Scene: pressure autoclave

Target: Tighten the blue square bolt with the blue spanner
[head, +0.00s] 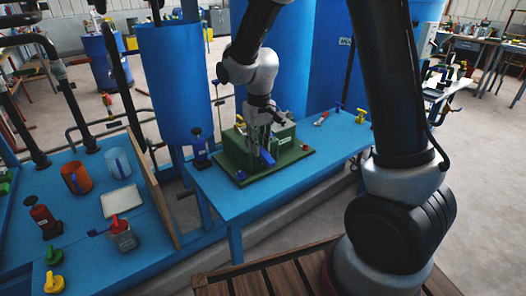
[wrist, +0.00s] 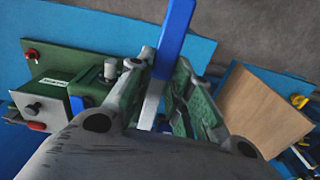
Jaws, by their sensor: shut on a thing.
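My gripper (head: 264,138) points down over the green block on the bench and is shut on the blue spanner. The blue spanner (head: 267,157) shows its blue handle below the fingers in the head view. In the wrist view the blue handle (wrist: 176,32) runs up between the fingers, and a bare metal part (wrist: 153,100) lies lower between them. The spanner's jaw end is hidden. A small blue piece (head: 240,176) stands on the front left corner of the green base plate; I cannot tell whether it is the blue square bolt.
The green block (head: 284,140) sits on a green base plate (head: 294,165) on a blue bench (head: 219,200).

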